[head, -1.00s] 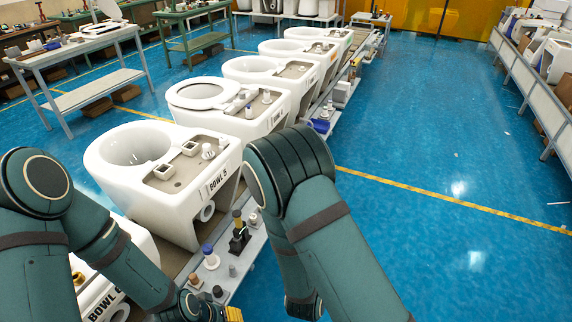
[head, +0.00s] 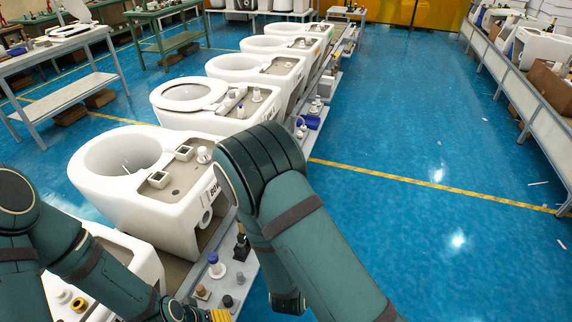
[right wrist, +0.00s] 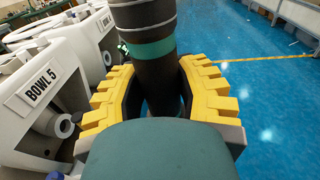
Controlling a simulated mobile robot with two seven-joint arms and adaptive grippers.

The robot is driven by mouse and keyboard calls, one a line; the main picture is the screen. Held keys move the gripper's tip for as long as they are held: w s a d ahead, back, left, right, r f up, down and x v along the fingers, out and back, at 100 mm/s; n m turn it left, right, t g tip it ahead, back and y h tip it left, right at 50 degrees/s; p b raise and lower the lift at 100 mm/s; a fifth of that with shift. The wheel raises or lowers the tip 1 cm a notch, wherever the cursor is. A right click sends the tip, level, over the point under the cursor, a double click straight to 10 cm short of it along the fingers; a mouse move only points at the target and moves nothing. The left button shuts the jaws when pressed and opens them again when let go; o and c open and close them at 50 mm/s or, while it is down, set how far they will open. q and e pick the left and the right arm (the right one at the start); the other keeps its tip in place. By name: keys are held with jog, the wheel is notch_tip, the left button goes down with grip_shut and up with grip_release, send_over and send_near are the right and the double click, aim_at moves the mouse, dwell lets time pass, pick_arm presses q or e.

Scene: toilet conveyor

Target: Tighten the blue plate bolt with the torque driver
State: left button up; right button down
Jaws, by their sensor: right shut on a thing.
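My right gripper (right wrist: 160,72) shows in the right wrist view with its yellow toothed fingers closed on both sides of a thick dark cylinder with a teal band, which looks like the torque driver (right wrist: 146,80). Its lower end is hidden behind my wrist. In the head view my right arm hides this gripper. My left gripper (head: 220,315) is at the bottom edge of the head view, mostly cut off; only a bit of yellow finger shows. A blue-topped white part (head: 216,265) stands on the grey ledge beside the bowls. I cannot make out a blue plate bolt for certain.
A white bowl with a grey deck (head: 150,190) stands nearest the middle, with more bowls in line behind. A black stand (head: 241,248) and small parts are on the ledge (head: 240,275). Blue floor (head: 400,220) to the right is clear. A grey table (head: 60,55) stands far left.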

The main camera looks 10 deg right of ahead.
jog(key=shift+r, duration=0.15)
jog(key=shift+r+p, duration=2.1)
jog(key=shift+r, duration=0.35)
